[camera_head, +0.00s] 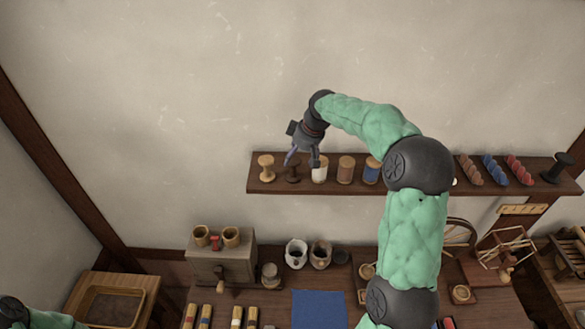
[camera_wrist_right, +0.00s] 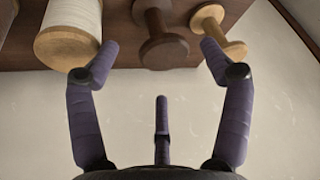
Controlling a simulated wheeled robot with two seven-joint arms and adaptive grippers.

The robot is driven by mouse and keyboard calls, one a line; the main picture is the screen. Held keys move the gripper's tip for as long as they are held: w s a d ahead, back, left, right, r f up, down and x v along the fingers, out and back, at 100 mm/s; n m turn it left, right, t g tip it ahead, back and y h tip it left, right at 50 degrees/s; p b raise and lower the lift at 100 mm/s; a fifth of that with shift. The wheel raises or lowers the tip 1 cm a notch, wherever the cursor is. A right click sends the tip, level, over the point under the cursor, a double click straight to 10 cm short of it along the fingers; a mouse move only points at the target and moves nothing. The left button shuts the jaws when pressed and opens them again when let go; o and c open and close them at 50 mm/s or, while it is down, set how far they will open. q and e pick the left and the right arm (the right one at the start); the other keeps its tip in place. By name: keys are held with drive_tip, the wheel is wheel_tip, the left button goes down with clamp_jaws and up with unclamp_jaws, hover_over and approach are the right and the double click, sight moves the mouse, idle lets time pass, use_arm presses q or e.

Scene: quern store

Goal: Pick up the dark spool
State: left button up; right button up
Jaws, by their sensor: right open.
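The dark brown spool (camera_head: 293,175) stands on the wall shelf (camera_head: 415,187), between a pale wooden spool (camera_head: 266,166) and a white-wound spool (camera_head: 319,172). In the right wrist view the dark spool (camera_wrist_right: 163,48) is ahead, between the open fingertips and apart from them. My right gripper (camera_head: 302,160) is open and empty in front of the shelf, partly covering the dark spool in the head view. In the right wrist view the right gripper (camera_wrist_right: 160,48) has one fingertip close to the white spool (camera_wrist_right: 66,38) and the other near the pale spool (camera_wrist_right: 218,32). My left gripper is out of view.
Farther right on the shelf are a brown spool (camera_head: 345,168), a blue spool (camera_head: 372,170), twisted skeins (camera_head: 493,168) and a black spool (camera_head: 558,167). Below is a workbench with jars (camera_head: 296,253) and a blue cloth (camera_head: 319,309). The wall above is clear.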

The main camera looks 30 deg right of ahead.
sight(295, 161)
drive_tip(key=x, duration=0.1)
drive_tip(key=p+x, duration=0.1)
drive_tip(key=x, duration=0.1)
drive_tip(key=shift+s+a+f+p, duration=0.1)
drive_tip(key=shift+a+f+p, duration=0.2)
drive_tip(key=shift+f+p, duration=0.1)
drive_tip(key=shift+w+f, duration=0.4)
drive_tip(key=shift+f, duration=0.05)
drive_tip(key=shift+s+r, duration=0.1)
drive_tip(key=shift+s, duration=0.05)
drive_tip(key=c, duration=1.2)
